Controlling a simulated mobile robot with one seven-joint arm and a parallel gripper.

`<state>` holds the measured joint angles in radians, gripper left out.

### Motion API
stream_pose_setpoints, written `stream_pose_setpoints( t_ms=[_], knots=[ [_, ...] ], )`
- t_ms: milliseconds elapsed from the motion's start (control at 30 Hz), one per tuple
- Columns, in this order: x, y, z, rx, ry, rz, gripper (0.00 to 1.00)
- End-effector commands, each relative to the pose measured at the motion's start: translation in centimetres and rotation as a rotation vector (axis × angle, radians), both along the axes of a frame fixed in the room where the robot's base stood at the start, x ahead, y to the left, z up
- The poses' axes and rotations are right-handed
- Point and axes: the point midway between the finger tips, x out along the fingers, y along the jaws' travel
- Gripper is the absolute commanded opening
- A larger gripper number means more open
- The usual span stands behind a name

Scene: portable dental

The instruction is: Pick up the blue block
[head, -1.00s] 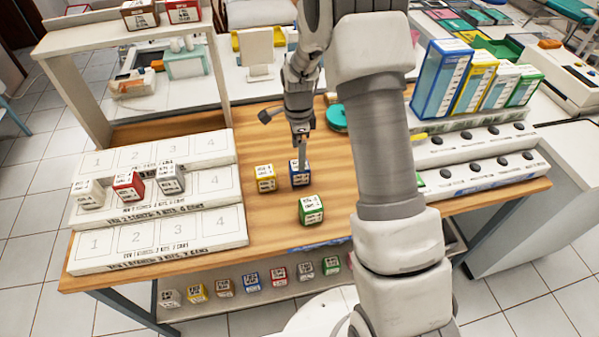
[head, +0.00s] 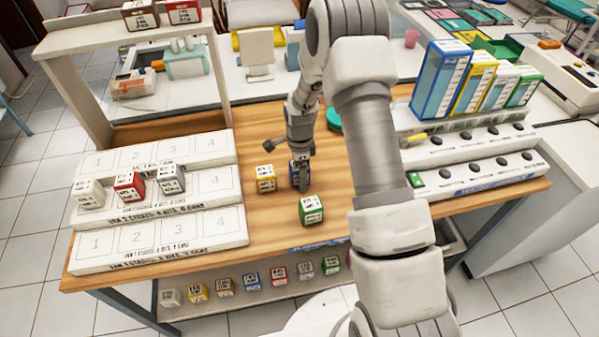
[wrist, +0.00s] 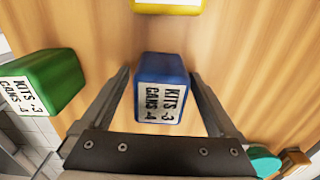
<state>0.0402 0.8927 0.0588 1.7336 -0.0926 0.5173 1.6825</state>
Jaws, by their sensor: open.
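A yellow block (head: 265,178) stands just left of the blue one, and a green block (head: 311,210) in front. A stepped white rack (head: 160,252) with several blocks fills the table's left. A teal round object (head: 334,119) lies behind. Bare wood (head: 262,222) lies front left.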

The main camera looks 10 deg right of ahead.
Motion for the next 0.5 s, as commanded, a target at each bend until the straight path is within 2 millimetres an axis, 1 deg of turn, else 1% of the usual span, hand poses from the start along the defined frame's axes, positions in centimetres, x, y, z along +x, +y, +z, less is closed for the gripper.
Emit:
stream_pose_setpoints(
  t_ms=[33, 67, 200, 467, 500],
  knots=[
    [-0.01, 0.0, 0.01, 0.0, 0.0, 0.0, 0.91],
    [-0.01, 0.0, 0.01, 0.0, 0.0, 0.0, 0.86],
    [-0.01, 0.0, 0.02, 0.0, 0.0, 0.0, 0.61],
    [-0.02, 0.0, 0.02, 0.0, 0.0, 0.0, 0.14],
    [-0.02, 0.0, 0.03, 0.0, 0.0, 0.0, 0.07]
  ],
)
